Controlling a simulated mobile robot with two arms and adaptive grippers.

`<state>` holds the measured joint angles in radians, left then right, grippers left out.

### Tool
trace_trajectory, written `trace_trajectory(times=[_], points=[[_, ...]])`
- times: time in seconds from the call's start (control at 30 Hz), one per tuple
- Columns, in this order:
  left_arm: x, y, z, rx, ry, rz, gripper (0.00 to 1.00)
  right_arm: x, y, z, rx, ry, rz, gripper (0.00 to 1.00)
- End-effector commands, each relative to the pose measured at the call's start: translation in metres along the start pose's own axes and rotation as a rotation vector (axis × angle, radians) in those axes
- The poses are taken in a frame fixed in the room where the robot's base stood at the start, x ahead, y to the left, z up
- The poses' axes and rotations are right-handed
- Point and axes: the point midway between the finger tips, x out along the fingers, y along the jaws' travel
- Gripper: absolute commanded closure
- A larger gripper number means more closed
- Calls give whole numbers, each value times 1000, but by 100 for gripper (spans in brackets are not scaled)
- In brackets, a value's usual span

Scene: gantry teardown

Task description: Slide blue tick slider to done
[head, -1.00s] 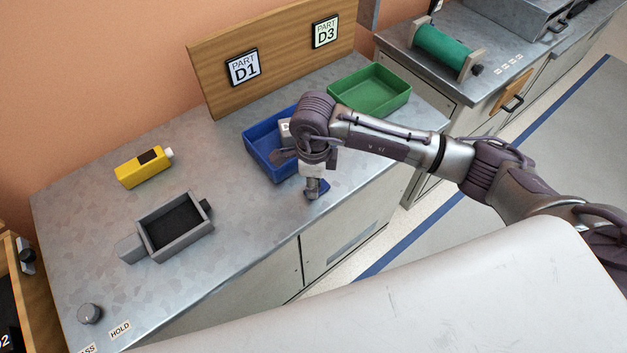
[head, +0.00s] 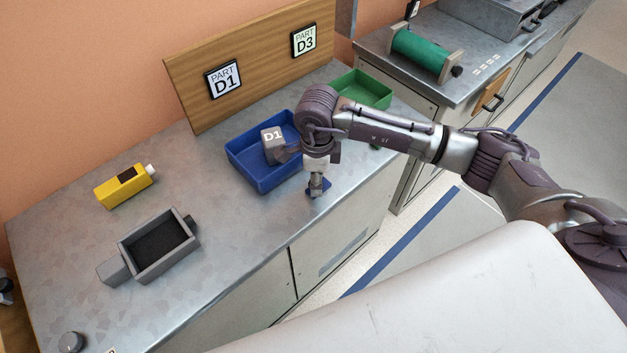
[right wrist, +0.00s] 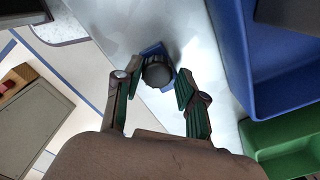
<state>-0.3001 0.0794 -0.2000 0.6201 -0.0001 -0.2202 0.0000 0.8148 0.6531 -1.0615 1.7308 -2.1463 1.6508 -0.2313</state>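A blue base (head: 312,191) sits on the metal bench near its front edge, to the right of the blue tray. A dark round knob (right wrist: 157,72) rises from this blue base in the right wrist view; I take it as the slider, though no tick mark is legible. My right gripper (right wrist: 159,80) is open, with one finger on each side of the knob. Contact cannot be told. In the head view, my right gripper (head: 317,179) points down over the base and hides part of it. The done position is not readable. My left gripper is not in view.
A green tray (head: 365,84) stands behind. A yellow device (head: 124,186) and a grey open box (head: 158,246) lie on the left, with clear bench between.

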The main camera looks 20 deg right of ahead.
Motion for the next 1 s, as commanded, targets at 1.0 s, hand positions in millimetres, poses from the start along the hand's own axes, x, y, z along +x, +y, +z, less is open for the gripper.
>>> trace_trajectory(times=[1.0], points=[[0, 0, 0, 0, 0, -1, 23, -106, -1, 0, 0, -3, -1, 43]])
